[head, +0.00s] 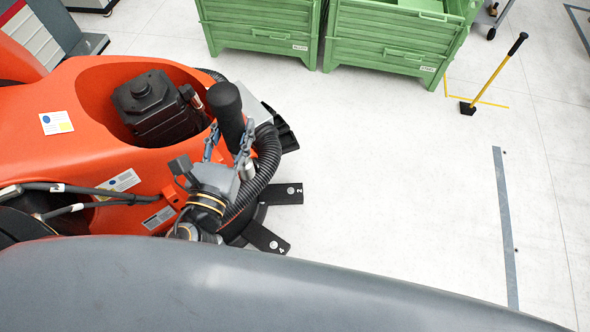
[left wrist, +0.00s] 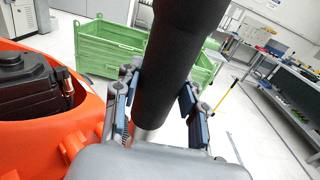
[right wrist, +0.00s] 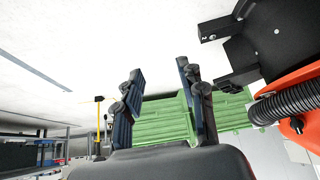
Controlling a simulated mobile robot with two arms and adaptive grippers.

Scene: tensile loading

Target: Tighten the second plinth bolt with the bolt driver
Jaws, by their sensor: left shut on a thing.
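The bolt driver has a thick black handle (head: 228,108) and a silver lower part. My left gripper (head: 230,155) is shut on the driver, beside the orange machine. In the left wrist view the black handle (left wrist: 172,60) stands between the two fingers (left wrist: 158,108). The black plinth shows flat tabs under the orange machine, one marked 2 (head: 284,194) and one marked 4 (head: 268,240). The tab marked 2 also shows in the right wrist view (right wrist: 214,30). I cannot make out the bolts clearly. My right gripper (right wrist: 160,85) is open and empty.
The orange machine (head: 120,205) with a black motor (head: 148,105) and a ribbed black hose (head: 265,165) crowds the driver. Green crates (head: 392,45) stand at the back. A yellow-handled tool (head: 495,72) stands at the right. The floor right of the plinth is clear.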

